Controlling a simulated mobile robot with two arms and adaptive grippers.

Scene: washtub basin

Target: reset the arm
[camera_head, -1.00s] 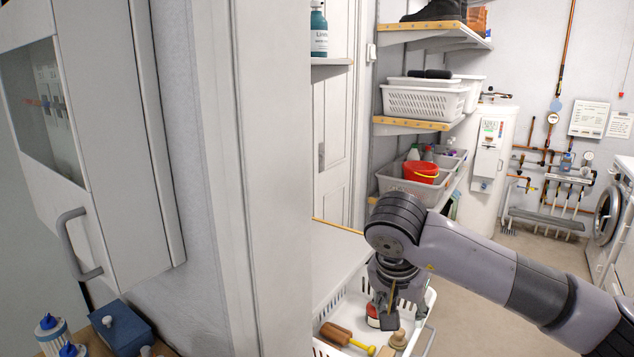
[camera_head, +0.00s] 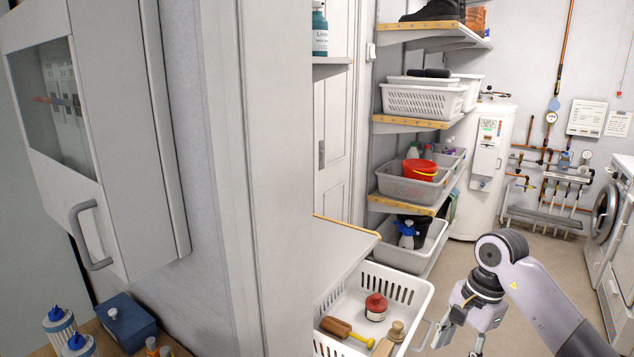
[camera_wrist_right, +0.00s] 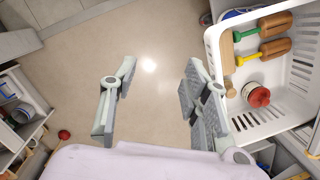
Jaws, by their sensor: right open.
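My right gripper (camera_head: 460,338) hangs open and empty to the right of the white basket (camera_head: 420,284), over the floor. The right wrist view shows its two fingers (camera_wrist_right: 160,90) spread apart with only bare floor between them. The basket (camera_wrist_right: 217,45) lies on the right in that view, beside the right finger. A red-lidded jar (camera_head: 375,307) stands in the basket, apart from my gripper. It also shows in the right wrist view (camera_wrist_right: 256,96). My left gripper is in neither view.
Brown-handled tools (camera_head: 340,329) lie in the basket. A pale shelf top (camera_head: 340,248) is behind it. Shelves with a grey bin (camera_head: 405,187) stand farther back. A wall cabinet (camera_head: 120,130) is at left.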

